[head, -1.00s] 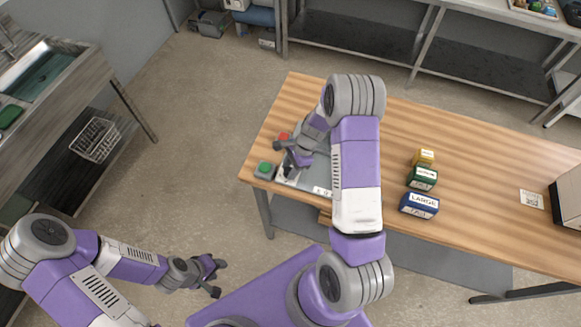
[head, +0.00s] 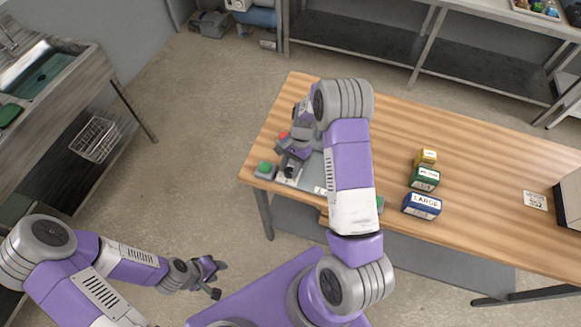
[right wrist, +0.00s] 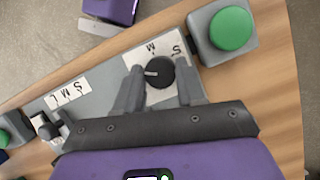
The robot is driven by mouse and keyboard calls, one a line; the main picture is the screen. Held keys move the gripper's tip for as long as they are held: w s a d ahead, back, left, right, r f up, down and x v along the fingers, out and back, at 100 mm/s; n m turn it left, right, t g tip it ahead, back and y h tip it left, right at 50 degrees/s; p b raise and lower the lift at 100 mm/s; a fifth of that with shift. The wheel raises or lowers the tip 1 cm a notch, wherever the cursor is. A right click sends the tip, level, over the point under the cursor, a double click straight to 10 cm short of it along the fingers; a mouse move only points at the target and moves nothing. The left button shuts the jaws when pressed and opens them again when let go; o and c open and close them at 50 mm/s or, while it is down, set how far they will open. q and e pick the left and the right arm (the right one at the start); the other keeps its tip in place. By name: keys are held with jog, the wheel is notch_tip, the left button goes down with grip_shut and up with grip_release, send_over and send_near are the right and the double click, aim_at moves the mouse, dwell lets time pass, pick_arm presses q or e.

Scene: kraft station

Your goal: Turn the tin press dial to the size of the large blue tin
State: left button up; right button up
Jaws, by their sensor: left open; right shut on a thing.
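The large blue tin (head: 422,208), labelled LARGE, stands on the wooden table at the front of a row with a green tin (head: 424,180) and a yellow tin (head: 426,157). My right gripper (right wrist: 158,90) is shut on a black dial (right wrist: 160,72), one finger on each side. The dial's pale mark points left in the right wrist view. The letters S and M show on its white plate (right wrist: 140,58); no L shows there, and a finger covers part of the plate. In the head view my right gripper (head: 288,165) is over the grey panel. My left gripper (head: 210,276) is open and empty, off the table.
A green button (right wrist: 231,29) sits beside the dial. A second knob (right wrist: 45,127) with an S M L label (right wrist: 67,94) and another green button (right wrist: 5,136) are further left. A red button (head: 283,135) is behind.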

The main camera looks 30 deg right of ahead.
jog(key=shift+s+f, duration=0.1)
jog(key=o, duration=1)
jog(key=v, duration=0.7)
jog(key=shift+r, duration=0.3)
